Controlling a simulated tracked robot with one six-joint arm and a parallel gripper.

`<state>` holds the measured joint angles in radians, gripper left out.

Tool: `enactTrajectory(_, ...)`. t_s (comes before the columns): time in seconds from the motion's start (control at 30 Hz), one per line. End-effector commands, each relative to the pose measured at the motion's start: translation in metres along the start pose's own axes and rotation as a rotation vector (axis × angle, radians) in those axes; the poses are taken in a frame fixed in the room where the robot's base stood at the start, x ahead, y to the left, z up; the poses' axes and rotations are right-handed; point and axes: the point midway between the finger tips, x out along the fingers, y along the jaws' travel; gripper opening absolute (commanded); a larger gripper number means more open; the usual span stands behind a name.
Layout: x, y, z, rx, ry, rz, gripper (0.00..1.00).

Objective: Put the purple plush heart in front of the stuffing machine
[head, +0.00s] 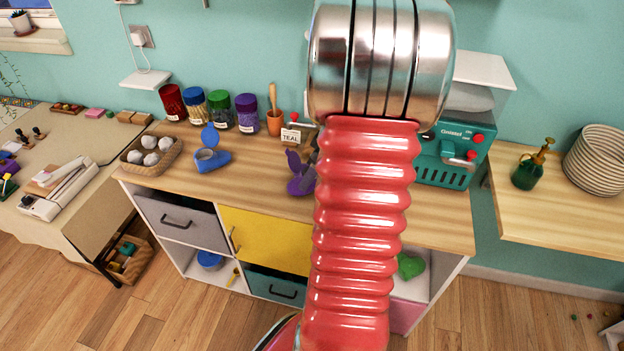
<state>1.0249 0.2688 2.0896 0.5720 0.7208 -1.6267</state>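My red ribbed arm with its silver joint fills the middle of the head view, and I cannot make out my gripper. A purple object (299,185) shows on the wooden counter (260,193) just left of my arm. It is partly hidden, and I cannot tell whether it is the plush heart. A small dark grey part beside it is also unclear. A teal machine (430,165) with red knobs, probably the stuffing machine, stands on the counter right of my arm. Its left side is hidden behind the arm.
A green object (411,265) lies in the lower cubby. A right-hand table (560,210) holds a sprayer and plates.

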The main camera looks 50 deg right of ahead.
Motion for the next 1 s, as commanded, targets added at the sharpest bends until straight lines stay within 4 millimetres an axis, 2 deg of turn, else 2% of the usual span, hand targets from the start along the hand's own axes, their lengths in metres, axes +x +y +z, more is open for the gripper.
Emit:
enactTrajectory(0.1, 0.007, 0.000, 0.000, 0.001, 0.000, -0.001, 0.56)
enactTrajectory(0.5, 0.011, 0.000, 0.000, 0.000, 0.000, 0.000, 0.56)
enactTrajectory(0.8, 0.046, 0.000, 0.000, 0.000, -0.001, -0.003, 0.56)
enactTrajectory(1.0, 0.059, 0.001, 0.000, 0.001, 0.000, 0.000, 0.56)
